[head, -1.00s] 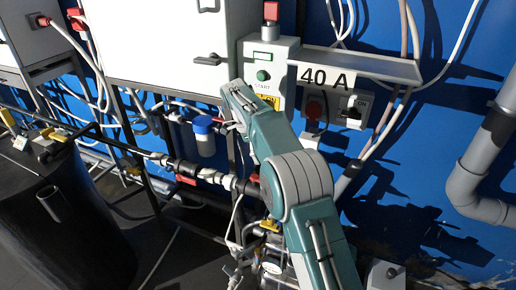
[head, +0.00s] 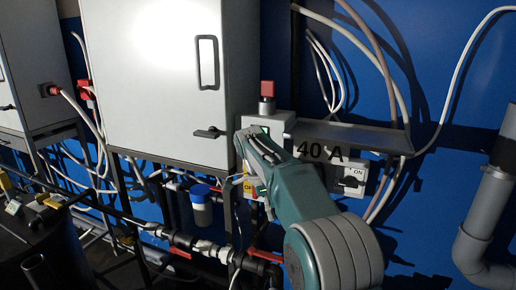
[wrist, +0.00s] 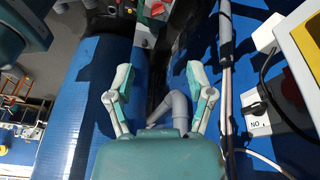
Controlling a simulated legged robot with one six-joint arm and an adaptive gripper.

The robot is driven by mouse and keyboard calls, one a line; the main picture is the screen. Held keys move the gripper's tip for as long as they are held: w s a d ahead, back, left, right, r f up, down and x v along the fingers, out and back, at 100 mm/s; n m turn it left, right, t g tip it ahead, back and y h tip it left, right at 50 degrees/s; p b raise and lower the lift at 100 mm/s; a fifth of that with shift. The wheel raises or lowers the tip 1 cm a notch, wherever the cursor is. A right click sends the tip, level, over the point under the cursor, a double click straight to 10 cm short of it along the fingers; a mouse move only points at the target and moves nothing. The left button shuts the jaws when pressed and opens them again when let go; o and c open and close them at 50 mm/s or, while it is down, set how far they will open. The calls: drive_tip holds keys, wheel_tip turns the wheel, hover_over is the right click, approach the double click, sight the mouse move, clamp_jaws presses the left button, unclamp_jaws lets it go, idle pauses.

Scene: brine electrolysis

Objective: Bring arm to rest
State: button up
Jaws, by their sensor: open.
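My arm (head: 315,215) rises from the lower right of the head view and bends toward the left, in front of the control box under the 40 A sign (head: 322,152). The gripper's fingertips cannot be made out there. In the wrist view my gripper (wrist: 159,78) has its two fingers spread wide with nothing between them. Beyond the fingers are blue wall and grey pipe (wrist: 172,108), with no visible contact.
A white cabinet (head: 155,85) with a black handle stands left of the arm. An ON switch (head: 352,181) sits right of it; loose cables hang above. Grey pipe (head: 484,225) runs at the far right. Valved pipework (head: 205,245) lies low. Blue wall is open at right.

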drive_tip(key=s+d+r+n+t+y, duration=0.1)
drive_tip(key=s+d+r+n+t, duration=0.1)
drive_tip(key=s+d+r+n, duration=0.45)
drive_tip(key=s+d+r+n+t+y, duration=0.1)
drive_tip(key=s+d+n, duration=0.15)
drive_tip(key=s, duration=0.65)
drive_tip(key=s+d+f+n+t, duration=0.1)
drive_tip(key=s+f+n, duration=0.1)
drive_tip(key=s, duration=0.4)
drive_tip(key=s+d+f+n+t, duration=0.1)
drive_tip(key=s+f+n, duration=0.2)
drive_tip(key=s, duration=0.3)
drive_tip(key=s+d+f+n+t+y, duration=0.1)
drive_tip(key=s+f+n, duration=0.2)
drive_tip(key=s, duration=0.3)
drive_tip(key=shift+n, duration=0.8)
drive_tip(key=shift+d+r, duration=0.1)
